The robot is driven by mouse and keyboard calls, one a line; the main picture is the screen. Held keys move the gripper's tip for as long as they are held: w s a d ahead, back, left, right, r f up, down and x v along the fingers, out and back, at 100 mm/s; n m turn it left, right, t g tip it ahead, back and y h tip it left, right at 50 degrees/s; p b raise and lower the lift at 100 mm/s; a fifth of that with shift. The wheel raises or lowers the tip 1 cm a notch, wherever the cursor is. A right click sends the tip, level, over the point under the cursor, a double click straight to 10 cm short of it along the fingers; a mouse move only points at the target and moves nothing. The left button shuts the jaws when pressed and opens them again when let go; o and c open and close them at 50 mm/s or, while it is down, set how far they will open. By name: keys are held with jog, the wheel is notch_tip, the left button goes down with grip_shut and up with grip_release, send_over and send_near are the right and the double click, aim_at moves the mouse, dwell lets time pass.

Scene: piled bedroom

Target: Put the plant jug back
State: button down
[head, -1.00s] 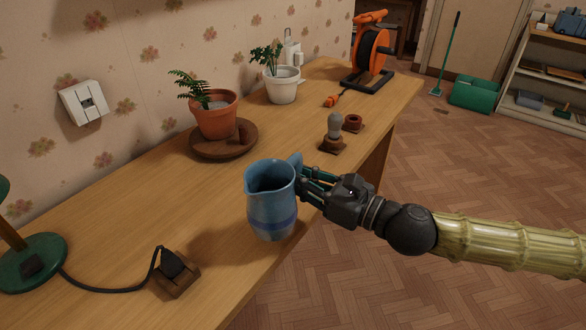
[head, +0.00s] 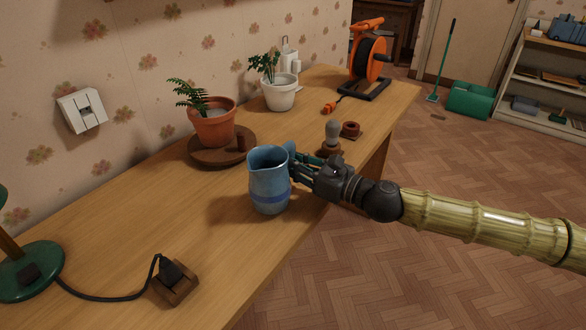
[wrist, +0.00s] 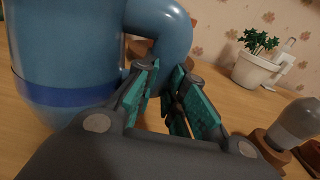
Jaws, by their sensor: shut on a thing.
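The plant jug (head: 269,182) is blue with a darker band low on its body. It is upright over the front part of the wooden desk; I cannot tell whether its base touches the top. My gripper (head: 296,161) is at its right side, shut on the jug's handle. In the wrist view the jug (wrist: 65,50) fills the upper left, and the green-padded fingers (wrist: 170,100) close around the handle (wrist: 172,30). A round brown wooden tray (head: 203,157) behind the jug holds a fern in a terracotta pot (head: 213,127) and a small brown peg.
A white pot plant (head: 279,94), an orange cable reel (head: 369,60) and a grey bulb on a wooden base (head: 332,134) stand farther back. A plug in a wooden block (head: 174,281) and a green lamp base (head: 30,270) are front left.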

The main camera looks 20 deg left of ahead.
jog(key=shift+f, duration=0.55)
jog(key=shift+f, duration=0.2)
jog(key=c, duration=1.5)
grip_release()
jog(key=shift+d+r, duration=0.1)
jog(key=shift+r, duration=0.05)
jog(key=v, duration=1.1)
jog(key=shift+s+d+b, duration=0.15)
jog(key=shift+d+b, duration=0.2)
jog(key=shift+b, duration=0.05)
